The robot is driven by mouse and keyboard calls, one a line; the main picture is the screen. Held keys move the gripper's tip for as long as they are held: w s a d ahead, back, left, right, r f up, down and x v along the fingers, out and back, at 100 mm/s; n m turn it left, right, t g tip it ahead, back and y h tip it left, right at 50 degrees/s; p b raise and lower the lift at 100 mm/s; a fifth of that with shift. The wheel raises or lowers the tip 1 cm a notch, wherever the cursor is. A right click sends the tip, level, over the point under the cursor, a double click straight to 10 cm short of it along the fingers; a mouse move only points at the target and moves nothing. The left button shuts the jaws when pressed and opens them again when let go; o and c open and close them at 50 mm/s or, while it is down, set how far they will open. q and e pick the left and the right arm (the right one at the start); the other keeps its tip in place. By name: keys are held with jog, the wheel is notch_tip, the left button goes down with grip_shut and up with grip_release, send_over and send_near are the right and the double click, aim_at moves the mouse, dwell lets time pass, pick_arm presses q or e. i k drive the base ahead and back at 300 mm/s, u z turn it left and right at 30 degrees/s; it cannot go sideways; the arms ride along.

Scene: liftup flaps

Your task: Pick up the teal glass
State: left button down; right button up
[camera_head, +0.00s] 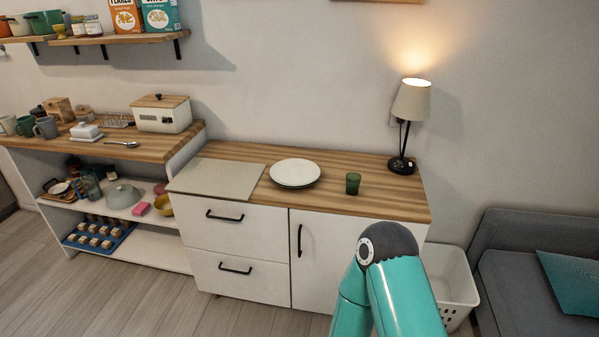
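A small dark green-teal glass (353,183) stands upright on the wooden top of the low cabinet (390,202). It is to the right of a white plate (295,172) and apart from it. A teal link of my own arm rises from the bottom of the picture, in front of the cabinet's right door and below the glass. No gripper fingers show, and nothing touches the glass.
A lamp (409,115) stands at the back right of the cabinet top. A grey board (216,179) lies at its left end. A white basket (452,285) and a grey sofa (520,245) are on the right. The wood around the glass is clear.

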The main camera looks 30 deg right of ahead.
aim_at(353, 178)
jog(key=z, duration=0.05)
jog(key=i, duration=1.05)
jog(key=z, duration=0.85)
jog(key=i, duration=0.5)
jog(key=z, duration=0.35)
jog(key=k, duration=0.9)
jog(key=z, duration=0.15)
jog(key=i, duration=0.85)
